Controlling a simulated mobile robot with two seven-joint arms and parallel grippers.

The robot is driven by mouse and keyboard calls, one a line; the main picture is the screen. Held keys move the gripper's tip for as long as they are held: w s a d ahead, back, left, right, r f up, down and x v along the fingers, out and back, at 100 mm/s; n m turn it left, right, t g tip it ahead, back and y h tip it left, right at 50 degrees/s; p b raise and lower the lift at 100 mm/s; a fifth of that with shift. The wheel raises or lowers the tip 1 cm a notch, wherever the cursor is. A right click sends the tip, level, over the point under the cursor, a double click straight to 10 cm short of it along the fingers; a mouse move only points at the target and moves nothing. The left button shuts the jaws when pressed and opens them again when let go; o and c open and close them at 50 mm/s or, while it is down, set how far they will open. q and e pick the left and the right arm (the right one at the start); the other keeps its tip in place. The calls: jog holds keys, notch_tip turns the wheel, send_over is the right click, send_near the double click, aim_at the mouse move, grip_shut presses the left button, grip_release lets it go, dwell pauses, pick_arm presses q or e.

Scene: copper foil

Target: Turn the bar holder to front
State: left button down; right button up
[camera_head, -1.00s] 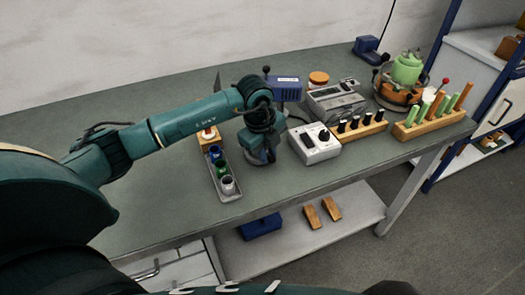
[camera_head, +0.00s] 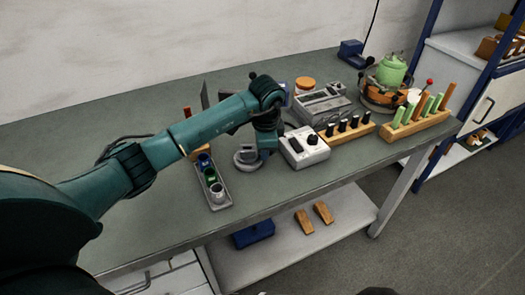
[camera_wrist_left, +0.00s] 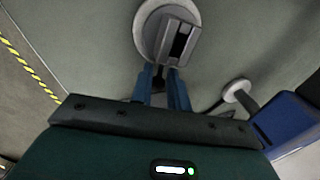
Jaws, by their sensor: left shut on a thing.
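The bar holder (camera_head: 247,159) is a round grey base on the workbench, between the long tray and the grey control box. In the wrist view the bar holder (camera_wrist_left: 163,28) has a slotted grey block with a dark slot on its round base. My left gripper (camera_head: 264,150) is at the holder's right side, its wrist partly hiding it. In the wrist view my left gripper (camera_wrist_left: 164,82) has its blue fingers close together at the holder's near edge, around a small dark part that looks like its handle. The fingers partly hide that part. My right gripper is not in view.
A tray (camera_head: 221,205) with coloured cups stands left of the holder. A control box (camera_head: 304,147) stands close on the right, with a wooden rack (camera_head: 348,130) beyond. A blue device (camera_wrist_left: 288,124) is nearby in the wrist view. The bench front is clear.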

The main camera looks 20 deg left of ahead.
pick_arm(q)
jog(key=n, duration=0.1)
jog(key=w+n, duration=0.1)
jog(key=n, duration=0.2)
jog(key=shift+w+a, duration=0.25)
jog(key=shift+a+r+n, duration=0.1)
jog(key=shift+n, duration=0.2)
jog(key=c, duration=1.4)
grip_release()
jog(key=shift+w+y, duration=0.1)
jog(key=shift+y, duration=0.2)
jog(key=shift+c, duration=0.2)
jog(key=shift+o, duration=0.3)
